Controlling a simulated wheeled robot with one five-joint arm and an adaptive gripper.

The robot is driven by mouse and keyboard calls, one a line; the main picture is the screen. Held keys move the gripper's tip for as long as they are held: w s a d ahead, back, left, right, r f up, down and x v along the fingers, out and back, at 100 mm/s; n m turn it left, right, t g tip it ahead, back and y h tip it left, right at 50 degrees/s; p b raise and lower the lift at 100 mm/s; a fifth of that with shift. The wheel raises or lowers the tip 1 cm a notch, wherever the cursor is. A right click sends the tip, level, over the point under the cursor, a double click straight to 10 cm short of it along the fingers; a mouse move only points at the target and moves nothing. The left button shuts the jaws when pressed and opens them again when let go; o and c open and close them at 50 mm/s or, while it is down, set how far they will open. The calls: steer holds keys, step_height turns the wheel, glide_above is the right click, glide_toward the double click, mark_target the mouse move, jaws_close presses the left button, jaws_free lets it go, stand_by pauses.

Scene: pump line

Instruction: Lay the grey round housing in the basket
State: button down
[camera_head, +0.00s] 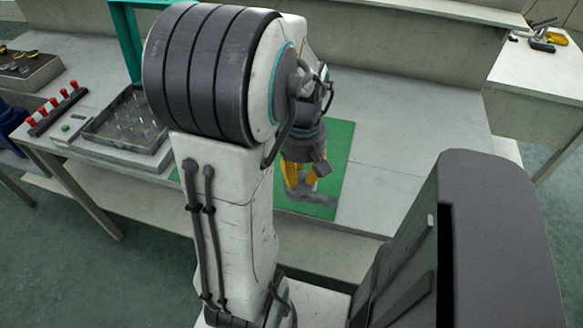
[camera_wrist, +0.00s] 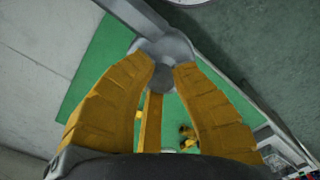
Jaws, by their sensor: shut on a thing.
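My gripper (camera_head: 302,180) has yellow fingers and is over the green mat on the bench. In the wrist view my gripper (camera_wrist: 163,72) is shut on a grey metal part with a rounded middle (camera_wrist: 168,46), which I take as the housing. A shallow, dark-rimmed tray with upright pins (camera_head: 101,140), possibly the basket, stands on the bench at the left.
The green mat (camera_head: 337,160) lies on the grey bench, with clear bench (camera_head: 400,150) to its right. Red-and-white pegs (camera_head: 57,104) stand in a row left of the tray. A teal upright (camera_head: 125,40) rises behind it. A small yellow-and-black thing (camera_wrist: 187,136) shows between the fingers.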

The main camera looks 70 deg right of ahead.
mark_target(309, 193)
steer(key=shift+s+a+r, duration=1.05)
steer(key=shift+s+a, duration=0.05)
steer(key=shift+a, duration=0.05)
steer(key=shift+s+a+r, duration=0.15)
steer(key=shift+a+r, duration=0.05)
steer(key=shift+r, duration=0.1)
steer(key=shift+s+a+r+p, duration=0.1)
steer(key=shift+a+r+p, duration=0.2)
steer(key=shift+r+p, duration=0.65)
steer(key=shift+f+p, duration=0.1)
steer(key=shift+p, duration=0.75)
steer(key=shift+a+p, duration=0.1)
steer(key=shift+p, duration=0.2)
steer(key=shift+w, duration=0.2)
